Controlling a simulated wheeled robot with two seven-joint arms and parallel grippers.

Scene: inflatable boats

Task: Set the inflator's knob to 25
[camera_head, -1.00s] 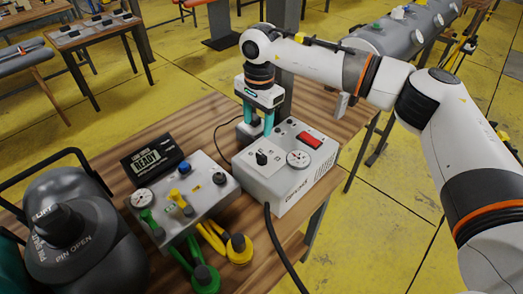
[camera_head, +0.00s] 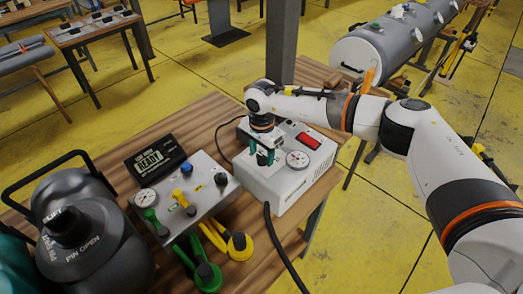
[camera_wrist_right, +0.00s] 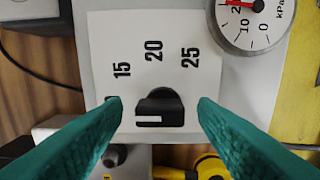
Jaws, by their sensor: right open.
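The inflator (camera_head: 290,192) is a white box on the wooden table, with a black knob (camera_head: 263,158), a round gauge (camera_head: 298,159) and a red switch (camera_head: 307,141) on top. In the right wrist view the knob (camera_wrist_right: 160,108) sits below the printed marks 15, 20 and 25; its white stripe lies on its left part, not clearly at any mark. My right gripper (camera_head: 262,157) is open above the inflator. Its teal fingers (camera_wrist_right: 158,108) stand either side of the knob with gaps; contact is not visible. My left gripper is not in view.
Left of the inflator is a grey panel (camera_head: 205,210) with yellow, green and blue fittings and a black READY display (camera_head: 156,159). A dark grey device (camera_head: 85,245) stands at lower left. A black hose (camera_head: 280,245) hangs from the inflator's front.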

